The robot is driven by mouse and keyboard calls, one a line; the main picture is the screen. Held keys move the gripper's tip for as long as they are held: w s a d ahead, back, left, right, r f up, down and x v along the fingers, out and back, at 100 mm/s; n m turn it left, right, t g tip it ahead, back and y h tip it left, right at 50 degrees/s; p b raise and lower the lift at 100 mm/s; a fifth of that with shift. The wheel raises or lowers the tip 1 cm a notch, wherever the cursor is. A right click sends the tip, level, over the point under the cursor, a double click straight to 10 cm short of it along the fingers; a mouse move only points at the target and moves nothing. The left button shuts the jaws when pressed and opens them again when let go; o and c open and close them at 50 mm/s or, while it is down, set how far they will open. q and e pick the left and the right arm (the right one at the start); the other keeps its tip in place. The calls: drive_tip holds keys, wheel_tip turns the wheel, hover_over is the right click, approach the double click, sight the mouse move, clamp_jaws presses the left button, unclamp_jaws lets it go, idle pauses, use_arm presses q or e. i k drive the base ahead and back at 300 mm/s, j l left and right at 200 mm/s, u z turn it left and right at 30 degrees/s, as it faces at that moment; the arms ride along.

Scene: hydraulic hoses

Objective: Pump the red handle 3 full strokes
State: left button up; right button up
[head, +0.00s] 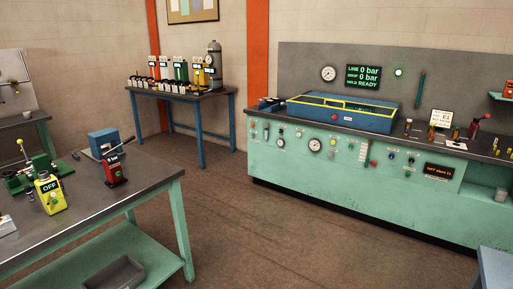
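A small red hand pump (114,168) stands on the dark-topped table at left, with a "bar" display on top and a thin lever (127,141) tilted up to the right; the lever's grip looks dark. Another red device (474,127) with a slanting red handle (483,117) stands at the right end of the green test bench. I cannot tell for sure which one bears the task's red handle. Neither of my grippers shows in the head view.
The green test bench (330,190) carries a blue tray with a yellow rim (340,113); its screen (364,76) reads 0 bar and READY. A yellow unit marked OFF (49,193) and a blue box (103,142) share the left table (75,225). Open floor (260,240) lies between.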

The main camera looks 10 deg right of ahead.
sight(486, 115)
drive_tip(key=i+z, duration=0.5)
drive_tip(key=i+j+z, duration=0.2)
drive_tip(key=i+z, duration=0.25)
drive_tip(key=i+l+z, duration=0.1)
drive_tip(key=i+z, duration=0.15)
drive_tip(key=i, duration=0.25)
drive_tip(key=i+z, duration=0.3)
drive_tip(key=i, duration=0.2)
drive_tip(key=i+z, duration=0.25)
drive_tip(key=i, duration=0.25)
drive_tip(key=i+j+z, duration=0.3)
drive_tip(key=i, duration=0.2)
drive_tip(key=i+j+z, duration=0.25)
drive_tip(key=i, duration=0.2)
drive_tip(key=i+j+z, duration=0.25)
drive_tip(key=i+l+u, duration=0.45)
drive_tip(key=i+l, duration=0.25)
drive_tip(key=i, duration=0.5)
drive_tip(key=i+l+u, duration=0.45)
drive_tip(key=i+l, duration=0.6)
